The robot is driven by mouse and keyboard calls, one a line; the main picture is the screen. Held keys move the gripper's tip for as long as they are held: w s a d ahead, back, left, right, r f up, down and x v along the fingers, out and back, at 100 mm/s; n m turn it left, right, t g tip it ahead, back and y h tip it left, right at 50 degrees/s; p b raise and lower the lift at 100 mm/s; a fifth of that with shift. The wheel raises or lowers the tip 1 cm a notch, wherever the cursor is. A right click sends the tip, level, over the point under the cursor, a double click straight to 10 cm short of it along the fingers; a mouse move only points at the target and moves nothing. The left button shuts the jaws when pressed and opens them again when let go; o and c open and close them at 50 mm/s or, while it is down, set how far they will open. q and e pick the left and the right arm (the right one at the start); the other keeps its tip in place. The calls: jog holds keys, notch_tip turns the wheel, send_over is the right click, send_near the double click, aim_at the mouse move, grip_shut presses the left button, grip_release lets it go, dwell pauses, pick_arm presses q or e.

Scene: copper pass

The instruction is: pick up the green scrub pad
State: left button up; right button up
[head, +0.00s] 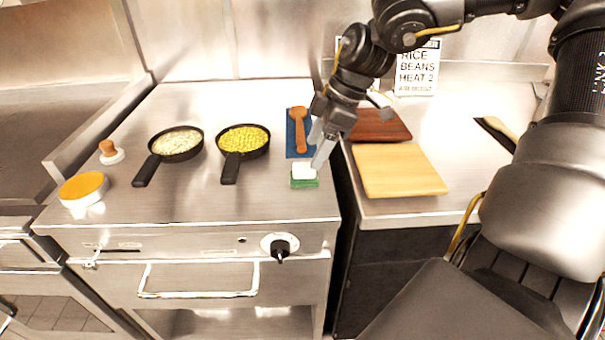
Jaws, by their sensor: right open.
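The green scrub pad (304,183) lies near the front right edge of the steel counter top. A white block (304,170) shows directly on top of its green base. My right gripper (317,156) reaches down from the upper right, open, with its fingertips just above and beside the pad's right side. I cannot tell whether a finger touches it. My left gripper is not in view.
A blue mat (291,140) with a wooden spoon (299,131) lies just behind the pad. Two black pans (176,144) (245,141), an orange-topped round tub (83,188) and a wooden-handled press (110,152) stand left. Cutting boards (398,171) (377,125) lie right, across a gap.

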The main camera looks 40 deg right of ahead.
aim_at(306, 165)
jog(key=shift+w+a+f, duration=0.15)
jog(key=shift+f, duration=0.4)
jog(key=shift+a+f, duration=0.1)
jog(key=shift+f, duration=0.2)
jog(key=x, duration=0.5)
jog(key=shift+a, duration=0.15)
jog(key=shift+c, duration=0.2)
jog(key=shift+r, duration=0.1)
jog(key=c, duration=1)
jog(key=shift+r, duration=0.1)
jog(key=shift+c, duration=0.2)
